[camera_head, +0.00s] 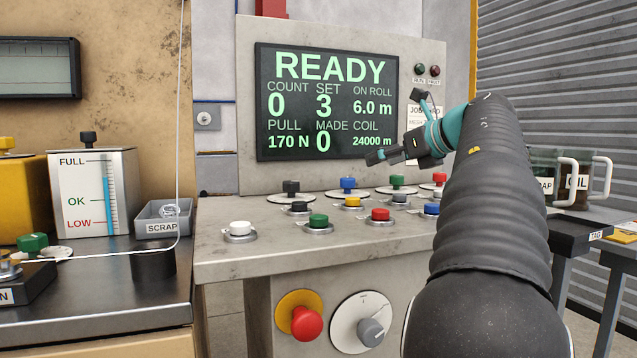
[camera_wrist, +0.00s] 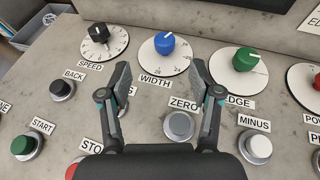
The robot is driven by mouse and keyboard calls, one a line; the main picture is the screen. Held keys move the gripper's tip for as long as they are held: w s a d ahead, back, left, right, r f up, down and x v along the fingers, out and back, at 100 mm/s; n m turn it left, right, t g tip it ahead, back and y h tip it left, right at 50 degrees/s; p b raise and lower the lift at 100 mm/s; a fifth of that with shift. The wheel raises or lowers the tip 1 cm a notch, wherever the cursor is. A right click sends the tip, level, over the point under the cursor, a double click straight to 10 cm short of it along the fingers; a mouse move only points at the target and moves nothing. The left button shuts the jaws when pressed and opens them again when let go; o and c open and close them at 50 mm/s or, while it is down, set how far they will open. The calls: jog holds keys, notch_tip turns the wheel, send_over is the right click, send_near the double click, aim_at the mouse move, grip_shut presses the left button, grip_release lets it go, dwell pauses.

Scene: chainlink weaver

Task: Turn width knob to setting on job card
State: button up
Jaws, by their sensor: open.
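The width knob (camera_wrist: 164,43) is blue, on a white numbered dial (camera_wrist: 149,62) above the WIDTH label (camera_wrist: 155,82) in the wrist view. Its white pointer mark faces the upper right; most dial numbers are too small to read. In the head view the blue knob (camera_head: 347,184) stands at the back of the console. My gripper (camera_wrist: 160,80) is open and empty, its fingertips just below the dial, one to each side, apart from the knob. In the head view my gripper (camera_head: 378,157) is above the console, in front of the panel. The job card (camera_head: 417,112) is partly hidden by my arm and unreadable.
A black speed knob (camera_wrist: 98,31) and a green edge knob (camera_wrist: 245,59) flank the width knob. Several push buttons line the console (camera_head: 235,262) in front. The screen (camera_head: 325,103) reads READY. A red stop button (camera_head: 306,323) is on the front face.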

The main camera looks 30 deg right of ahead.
aim_at(347, 179)
jog(key=shift+s+d+f, duration=0.1)
jog(key=shift+d+f, duration=0.25)
jog(key=shift+f, duration=0.05)
jog(key=shift+w+f+g, duration=0.15)
jog(key=shift+w+g, duration=0.1)
jog(key=shift+g, duration=0.05)
jog(key=x, duration=1.3)
jog(key=shift+b, duration=0.35)
jog(key=c, duration=1.2)
jog(key=shift+o, duration=0.2)
